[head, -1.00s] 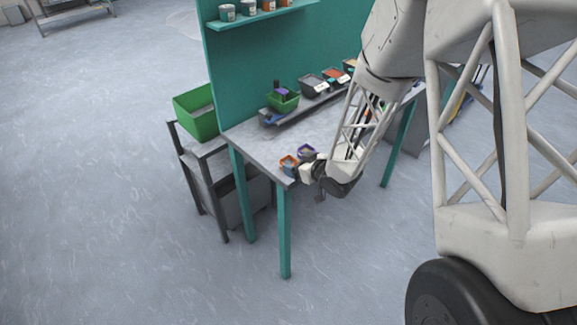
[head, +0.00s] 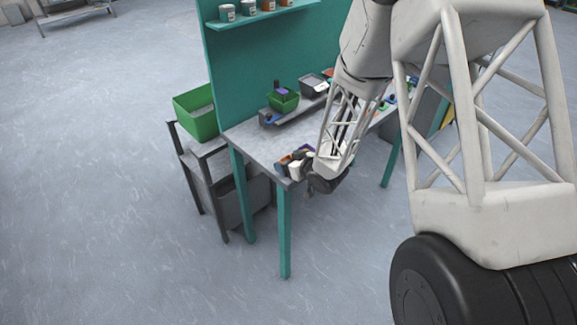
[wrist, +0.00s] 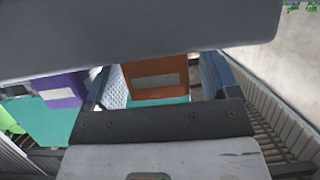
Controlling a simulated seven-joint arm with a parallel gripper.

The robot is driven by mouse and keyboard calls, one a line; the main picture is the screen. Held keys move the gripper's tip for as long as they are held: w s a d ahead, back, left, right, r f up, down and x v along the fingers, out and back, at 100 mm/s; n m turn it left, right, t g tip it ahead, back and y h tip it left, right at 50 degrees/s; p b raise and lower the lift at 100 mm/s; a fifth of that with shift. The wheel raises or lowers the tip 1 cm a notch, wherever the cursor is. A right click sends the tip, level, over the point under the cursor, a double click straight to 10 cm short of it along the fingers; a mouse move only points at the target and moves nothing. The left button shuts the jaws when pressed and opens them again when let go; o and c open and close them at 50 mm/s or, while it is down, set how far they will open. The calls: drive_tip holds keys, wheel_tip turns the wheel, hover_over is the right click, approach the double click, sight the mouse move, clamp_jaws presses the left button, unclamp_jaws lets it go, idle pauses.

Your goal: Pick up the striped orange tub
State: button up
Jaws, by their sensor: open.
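The orange tub (wrist: 155,72) shows in the wrist view between the two blue-padded fingers of my gripper (wrist: 163,86), with a pale patch on its side. My gripper is open, with a finger on each side of the tub; I cannot tell whether either touches it. In the head view the tub (head: 283,161) is a small orange patch at the front left corner of the table, mostly hidden by my gripper (head: 292,167). Stripes are too small to make out.
A purple tub (wrist: 62,92) stands just left of the orange one in the wrist view. The grey table (head: 255,140) has a teal back panel (head: 250,70). A green bin (head: 197,113) stands at the left, and a small green container (head: 283,101) sits behind on a raised ledge.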

idle(0.6)
drive_tip(key=c, duration=1)
drive_tip(key=shift+c, duration=0.2)
drive_tip(key=shift+r, duration=0.1)
drive_tip(key=shift+r, duration=1.5)
drive_tip(key=shift+s+r, duration=0.15)
drive_tip(key=shift+r, duration=0.1)
drive_tip(key=s+d+r, duration=0.1)
drive_tip(key=s+d, duration=0.3)
drive_tip(key=s, duration=1.1)
drive_tip(key=shift+d+r, duration=0.15)
